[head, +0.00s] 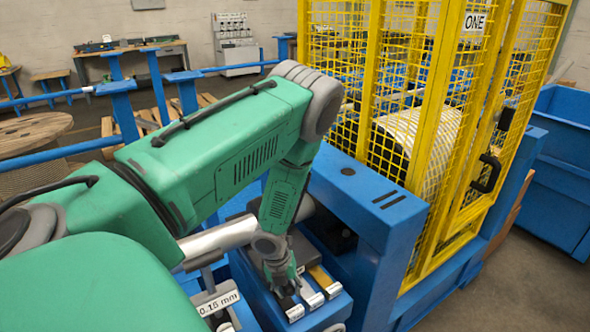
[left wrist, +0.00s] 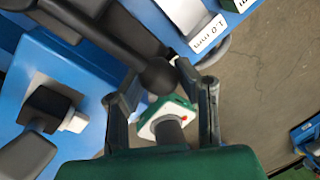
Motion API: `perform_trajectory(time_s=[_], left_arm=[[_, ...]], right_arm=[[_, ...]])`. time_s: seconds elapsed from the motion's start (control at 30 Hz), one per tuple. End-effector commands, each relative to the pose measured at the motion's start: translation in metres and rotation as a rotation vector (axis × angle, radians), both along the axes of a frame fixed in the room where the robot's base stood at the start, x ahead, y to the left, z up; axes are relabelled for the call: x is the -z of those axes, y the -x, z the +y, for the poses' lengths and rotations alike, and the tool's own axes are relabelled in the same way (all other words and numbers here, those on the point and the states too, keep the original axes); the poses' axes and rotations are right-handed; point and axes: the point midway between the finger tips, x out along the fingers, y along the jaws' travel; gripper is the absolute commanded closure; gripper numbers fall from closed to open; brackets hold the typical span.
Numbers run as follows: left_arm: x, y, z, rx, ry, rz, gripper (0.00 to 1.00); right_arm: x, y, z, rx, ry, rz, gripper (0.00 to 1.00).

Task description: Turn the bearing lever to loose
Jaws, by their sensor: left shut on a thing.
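A black lever with a round knob (left wrist: 158,76) runs in from the top left in the left wrist view; it appears to be the bearing lever. My left gripper (left wrist: 160,78) has its two fingertips on either side of the knob and is shut on it. In the head view my left gripper (head: 284,289) reaches down at the blue machine's near end, and the lever there is hidden behind it. No loose or tight marking for the lever can be read. My right gripper is in neither view.
Labelled blocks (head: 312,293) sit close beside the gripper, and a 0.18 mm plate (head: 217,303) is to its left. A yellow mesh guard (head: 430,110) stands behind on the blue frame (head: 370,200). A blue bin (head: 560,150) is at far right, with open floor before it.

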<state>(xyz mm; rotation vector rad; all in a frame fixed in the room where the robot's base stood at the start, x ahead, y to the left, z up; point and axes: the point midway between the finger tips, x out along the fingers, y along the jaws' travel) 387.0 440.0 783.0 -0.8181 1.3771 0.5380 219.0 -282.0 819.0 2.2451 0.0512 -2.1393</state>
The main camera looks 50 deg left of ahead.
Motion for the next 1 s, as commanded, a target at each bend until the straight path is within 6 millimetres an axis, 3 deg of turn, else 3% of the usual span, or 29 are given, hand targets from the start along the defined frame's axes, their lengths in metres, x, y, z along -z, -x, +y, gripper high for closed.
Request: perform_trajectory(time_s=[0.6, 0.63, 0.7, 1.0], left_arm=[[-0.0036, 0.0001, 0.0075, 0.04, -0.013, -0.009, 1.0], [-0.0036, 0.0, 0.0075, 0.04, -0.013, -0.009, 0.69], [-0.0036, -0.0001, 0.007, 0.04, -0.013, -0.009, 0.49], [-0.0018, 0.0017, 0.0042, 0.041, -0.007, -0.004, 0.49]], right_arm=[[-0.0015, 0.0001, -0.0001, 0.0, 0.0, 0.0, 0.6], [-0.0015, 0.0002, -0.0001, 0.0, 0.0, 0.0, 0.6], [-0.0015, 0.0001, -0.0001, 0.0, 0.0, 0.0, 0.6], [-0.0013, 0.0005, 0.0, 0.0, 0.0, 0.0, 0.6]])
